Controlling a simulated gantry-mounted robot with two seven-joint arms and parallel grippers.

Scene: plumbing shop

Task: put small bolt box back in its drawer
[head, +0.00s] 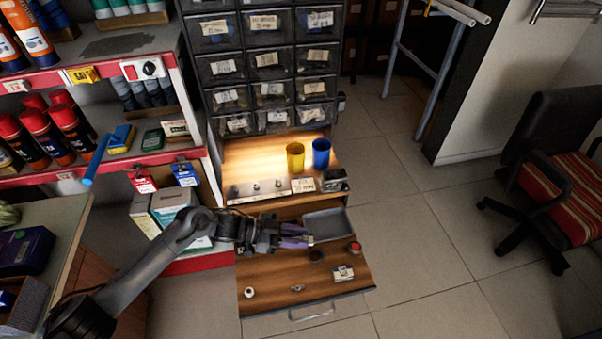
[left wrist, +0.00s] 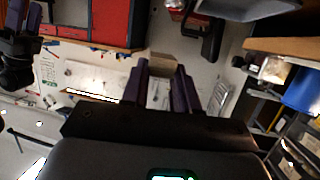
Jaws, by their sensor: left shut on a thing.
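My left gripper (head: 308,238) has purple fingers and reaches in from the left over the open wooden drawer (head: 270,271). It is shut on a small box, mostly hidden by the fingers in the head view. In the left wrist view a small brownish box (left wrist: 162,69) shows between the fingertips, its outline partly covered. A grey tray (head: 327,224) lies just beyond the fingertips at the drawer's back; I cannot tell whether they touch. My right gripper (left wrist: 24,38) appears at the left edge of the left wrist view, small and dark.
The drawer also holds a white ring (head: 249,292), a small labelled box (head: 343,273) and a red-topped item (head: 354,247). A yellow cup (head: 295,156) and a blue cup (head: 321,153) stand on the lit shelf above.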

